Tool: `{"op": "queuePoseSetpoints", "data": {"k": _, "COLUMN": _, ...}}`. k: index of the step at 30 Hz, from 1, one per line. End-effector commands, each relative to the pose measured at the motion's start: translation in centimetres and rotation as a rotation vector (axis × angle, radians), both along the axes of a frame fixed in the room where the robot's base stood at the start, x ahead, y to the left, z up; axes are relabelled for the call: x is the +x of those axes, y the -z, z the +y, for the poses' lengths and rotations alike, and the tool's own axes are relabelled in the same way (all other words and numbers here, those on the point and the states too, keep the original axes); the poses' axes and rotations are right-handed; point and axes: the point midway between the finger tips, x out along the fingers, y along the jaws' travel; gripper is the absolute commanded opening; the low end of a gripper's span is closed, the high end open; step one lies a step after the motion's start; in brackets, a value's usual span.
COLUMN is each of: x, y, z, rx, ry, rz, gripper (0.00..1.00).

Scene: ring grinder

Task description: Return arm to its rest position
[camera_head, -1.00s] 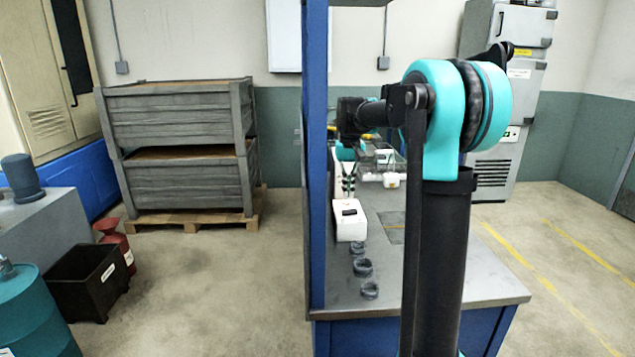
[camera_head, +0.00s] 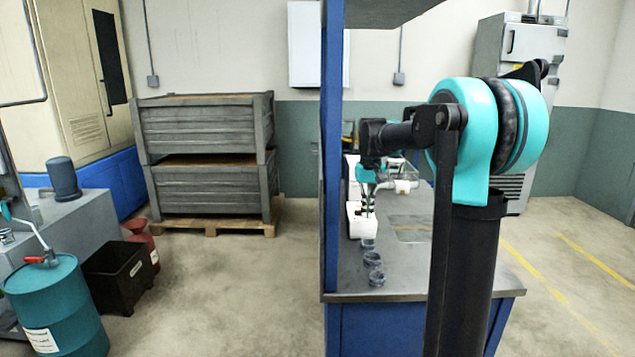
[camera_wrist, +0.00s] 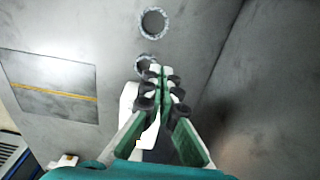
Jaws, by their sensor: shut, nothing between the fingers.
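My arm rises in front of the workbench (camera_head: 405,297) in the head view, with its teal joint at the upper right. My gripper (camera_wrist: 157,72) points down over the bench top in the wrist view. Its green fingers are together with nothing between them. In the head view my gripper (camera_head: 368,212) is small and partly hidden, close above a white box (camera_head: 357,226). The white box (camera_wrist: 127,100) also shows behind the fingers in the wrist view. Grey rings (camera_head: 374,277) stand on the bench in front of the box. One ring (camera_wrist: 154,22) lies ahead of the fingertips in the wrist view.
A blue post (camera_head: 332,150) stands at the bench's left edge. Stacked grey crates (camera_head: 205,130) rest on a pallet at the back. A teal drum (camera_head: 55,305) and a black bin (camera_head: 118,277) are at the left. The floor between bin and bench is clear.

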Motion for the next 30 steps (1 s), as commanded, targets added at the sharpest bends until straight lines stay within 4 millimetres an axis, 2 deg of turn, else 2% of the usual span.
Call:
{"op": "queuePoseSetpoints", "data": {"k": 8, "x": -3.1, "y": 2.1, "z": -0.7, "rx": 0.003, "ry": 0.0, "rz": -0.042, "gripper": 0.0}}
{"op": "queuePoseSetpoints", "data": {"k": 14, "x": -6.8, "y": 4.8, "z": -1.4, "rx": 0.005, "ry": 0.001, "rz": -0.092, "gripper": 0.0}}
{"op": "queuePoseSetpoints", "data": {"k": 17, "x": -9.6, "y": 6.8, "z": -1.8, "rx": 0.006, "ry": 0.002, "rz": -0.126, "gripper": 0.0}}
{"op": "queuePoseSetpoints", "data": {"k": 24, "x": -19.0, "y": 13.4, "z": -3.0, "rx": 0.007, "ry": 0.002, "rz": -0.236, "gripper": 0.0}}
{"op": "queuePoseSetpoints", "data": {"k": 30, "x": -25.7, "y": 18.0, "z": -3.5, "rx": 0.004, "ry": 0.003, "rz": -0.31, "gripper": 0.0}}
